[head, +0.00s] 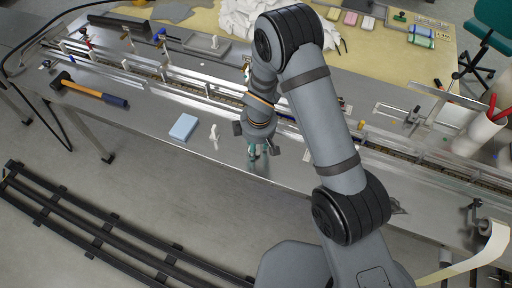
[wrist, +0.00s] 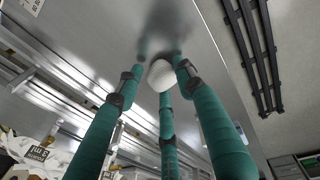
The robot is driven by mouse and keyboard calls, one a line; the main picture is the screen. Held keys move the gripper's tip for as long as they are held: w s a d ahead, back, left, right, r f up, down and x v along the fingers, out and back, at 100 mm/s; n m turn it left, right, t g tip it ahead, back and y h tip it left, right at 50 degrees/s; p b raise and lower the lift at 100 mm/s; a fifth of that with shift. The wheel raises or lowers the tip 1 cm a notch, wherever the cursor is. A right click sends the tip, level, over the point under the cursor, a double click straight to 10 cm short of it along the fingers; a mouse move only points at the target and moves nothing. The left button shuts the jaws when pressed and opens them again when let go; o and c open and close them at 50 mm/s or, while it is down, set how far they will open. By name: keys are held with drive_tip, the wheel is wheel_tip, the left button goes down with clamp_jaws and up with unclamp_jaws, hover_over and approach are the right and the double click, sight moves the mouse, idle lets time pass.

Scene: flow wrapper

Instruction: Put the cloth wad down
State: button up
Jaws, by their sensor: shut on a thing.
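The cloth wad (wrist: 160,74) is a small white rounded lump between my green fingertips in the wrist view. My gripper (wrist: 160,72) has three green fingers with dark joints and is shut on the wad. In the head view my gripper (head: 256,152) points down over the front part of the steel table (head: 150,122), near its front edge. The fingertips are close to the steel, and their dark reflections show just beyond them. I cannot tell whether the wad touches the steel. In the head view the wad is not clearly visible.
A light blue block (head: 184,127) and a small white object (head: 214,136) lie left of my gripper. A hammer (head: 90,90) lies farther left. The machine's guide rails (head: 175,82) run behind. White cloths (head: 240,18) are heaped at the back. Bare steel lies around my gripper.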

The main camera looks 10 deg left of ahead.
sight(258, 153)
drive_tip(key=shift+r, duration=0.1)
drive_tip(key=o, duration=0.8)
drive_tip(key=shift+c, duration=0.2)
wheel_tip(258, 153, up, 12)
drive_tip(key=s+d+p, duration=0.1)
drive_tip(key=s+p, duration=0.1)
drive_tip(key=p, duration=0.5)
drive_tip(key=shift+w, duration=0.1)
